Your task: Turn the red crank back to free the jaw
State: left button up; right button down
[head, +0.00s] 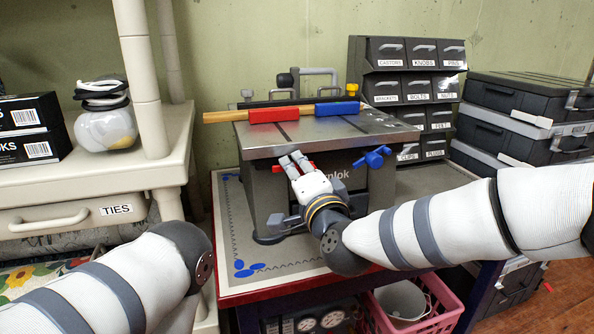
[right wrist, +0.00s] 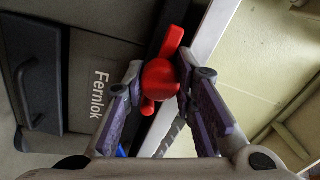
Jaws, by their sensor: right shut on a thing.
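The red crank (head: 306,168) is on the front of the grey Fernlok machine (head: 262,190), mostly hidden behind my right gripper in the head view. In the right wrist view the red crank (right wrist: 160,80) shows its round hub and lobes between the two fingers. My right gripper (head: 293,160) is shut on the red crank; its fingers (right wrist: 160,76) sit on either side of the hub. On the machine's top, a red jaw block (head: 274,115) and a blue jaw block (head: 337,108) lie along a wooden strip (head: 224,117). My left gripper is out of view.
A blue crank (head: 374,157) sits on the machine front, right of my right gripper. Labelled drawers (head: 408,88) and black cases (head: 520,100) stand at the right. A pink crate (head: 445,305) is below. A pale bench (head: 60,190) is at the left.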

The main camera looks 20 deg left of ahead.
jog(key=shift+r, duration=0.1)
jog(key=c, duration=1.3)
grip_release()
jog(key=v, duration=1.2)
jog(key=s+d+f+n+g+h, duration=0.1)
jog(key=s+d+f+g+h, duration=0.15)
jog(key=s+d+f, duration=0.45)
jog(key=s+d+f+n+g+h+p, duration=0.1)
jog(key=s+d+f+n+g, duration=0.2)
jog(key=f, duration=0.8)
jog(key=s+d+f+g+h, duration=0.2)
jog(key=s+d+f+g, duration=0.15)
jog(key=s+f, duration=0.45)
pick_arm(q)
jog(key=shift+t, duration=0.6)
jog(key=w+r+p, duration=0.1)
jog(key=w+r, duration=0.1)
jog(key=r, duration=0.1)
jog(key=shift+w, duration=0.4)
pick_arm(e)
jog(key=s+d+f+n+g+h, duration=0.1)
jog(key=s+d+f+g, duration=0.3)
jog(key=s+d, duration=0.5)
jog(key=s+d+f+n+g+h, duration=0.1)
jog(key=s+d+f+g+h, duration=0.2)
jog(key=s+d, duration=0.7)
jog(key=s+g, duration=0.1)
jog(key=s, duration=0.5)
jog(key=shift+f+n, duration=0.4)
